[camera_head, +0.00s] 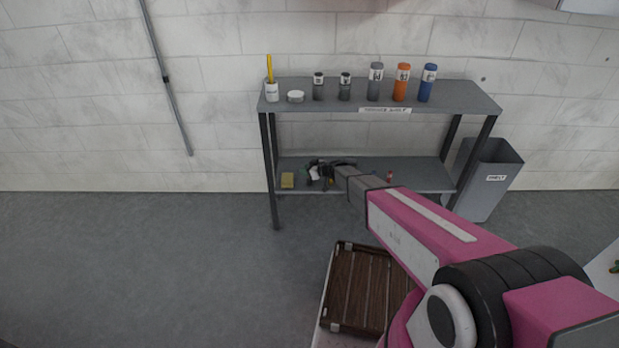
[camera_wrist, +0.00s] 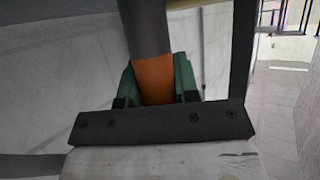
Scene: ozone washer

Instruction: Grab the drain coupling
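My gripper (camera_head: 322,172) is at the lower shelf of the grey rack, reaching in from the right. In the wrist view, its green fingers (camera_wrist: 157,82) lie on both sides of the orange end of a grey-and-orange cylindrical part (camera_wrist: 154,72), with no clear gap. This looks like the drain coupling, but I see no label on it. Its grey length runs away from the fingers to the top edge of the picture. In the head view, the part is too small and too covered by my gripper and arm to make out.
The grey rack (camera_head: 440,92) holds several labelled bottles, a white jar and a white cup on top. A grey bin (camera_head: 490,180) stands right. A brown slatted case (camera_head: 350,290) is in front.

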